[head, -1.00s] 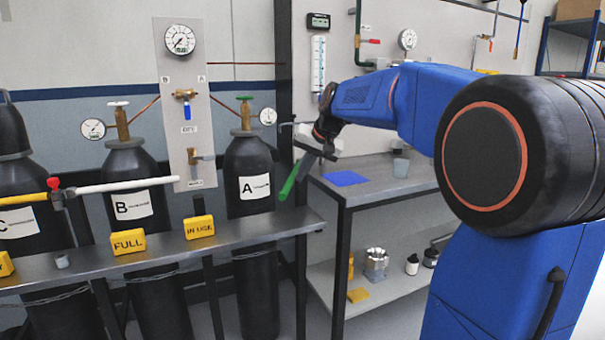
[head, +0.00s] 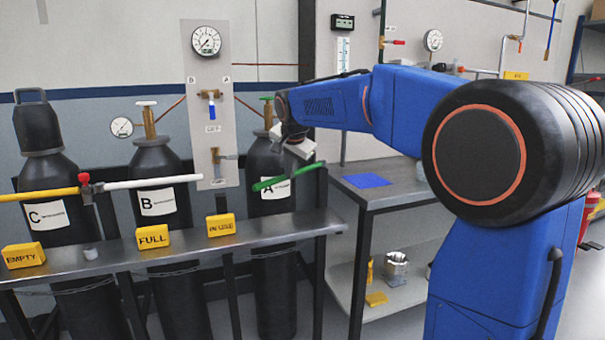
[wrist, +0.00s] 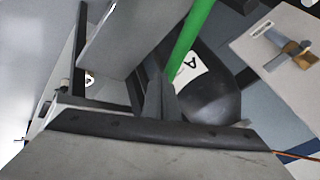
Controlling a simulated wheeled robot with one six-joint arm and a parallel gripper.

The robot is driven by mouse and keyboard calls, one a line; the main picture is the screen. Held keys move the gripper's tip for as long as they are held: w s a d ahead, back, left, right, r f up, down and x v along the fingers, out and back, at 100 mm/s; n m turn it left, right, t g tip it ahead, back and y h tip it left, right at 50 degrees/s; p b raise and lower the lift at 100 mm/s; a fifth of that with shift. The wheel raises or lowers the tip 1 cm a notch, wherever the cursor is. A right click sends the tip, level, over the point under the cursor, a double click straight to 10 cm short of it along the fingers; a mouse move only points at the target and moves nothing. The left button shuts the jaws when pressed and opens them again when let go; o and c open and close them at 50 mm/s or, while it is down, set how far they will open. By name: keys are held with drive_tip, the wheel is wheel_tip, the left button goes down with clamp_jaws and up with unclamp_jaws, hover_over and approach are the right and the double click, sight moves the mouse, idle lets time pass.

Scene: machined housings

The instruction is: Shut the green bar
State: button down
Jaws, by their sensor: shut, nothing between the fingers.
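The green bar (head: 290,177) reaches across the front of gas cylinder A (head: 271,150) in the head view, slightly tilted with its right end higher. In the wrist view the green bar (wrist: 193,35) runs up and away, just right of my fingers. My gripper (wrist: 158,88) is shut and empty, close beside the bar. In the head view my gripper (head: 291,168) is over the middle of the bar, partly hidden by my wrist. I cannot tell whether the fingers touch the bar. Where the bar is hinged is unclear.
A white bar (head: 151,183) and a yellow bar (head: 48,195) stand before cylinders B (head: 158,185) and C (head: 50,190). A metal rail (head: 190,248) carries yellow signs below. A side bench (head: 405,190) with a blue pad is at right.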

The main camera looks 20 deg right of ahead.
drive_tip(key=w+a+m+g+h, duration=0.1)
drive_tip(key=w+a+m+h, duration=0.2)
drive_tip(key=w+m, duration=0.3)
drive_tip(key=w+a, duration=0.1)
drive_tip(key=w, duration=0.3)
drive_tip(key=shift+a, duration=0.2)
drive_tip(key=shift+w+r, duration=0.1)
drive_tip(key=shift+w, duration=0.05)
